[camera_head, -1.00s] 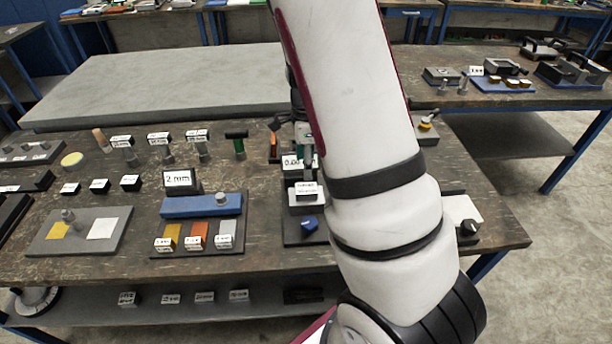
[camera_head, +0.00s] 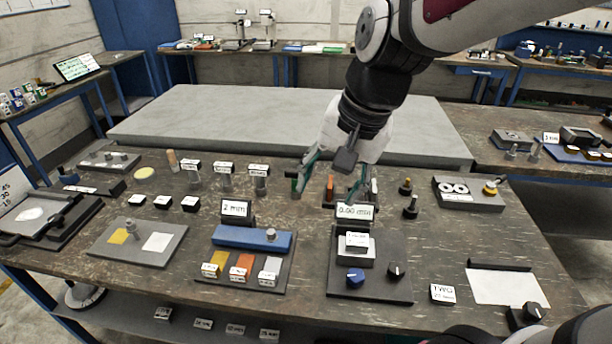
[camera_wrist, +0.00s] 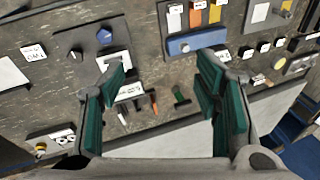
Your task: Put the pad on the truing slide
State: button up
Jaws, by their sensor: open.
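No part is marked as the pad or the truing slide, so I cannot tell surely which they are. A blue bar (camera_head: 225,236) with a metal knob lies on a dark base behind yellow, orange and grey strips; the bar also shows in the wrist view (camera_wrist: 195,43).
A 0.00 mm gauge (camera_head: 356,212) with a white block and a blue knob (camera_head: 355,276) stands right of the blue bar. Several small posts stand along the back left. A large grey slab (camera_head: 250,115) lies behind. A white sheet (camera_head: 505,287) lies at front right.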

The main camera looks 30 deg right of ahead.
jog(key=s+a+r+n+t+h, duration=0.1)
jog(key=s+a+r+n+t, duration=0.1)
jog(key=s+n, duration=0.6)
notch_tip(320, 180, up, 2)
jog(key=shift+s+a+n, duration=0.3)
jog(key=shift+s+a, duration=0.15)
jog(key=shift+a, duration=0.3)
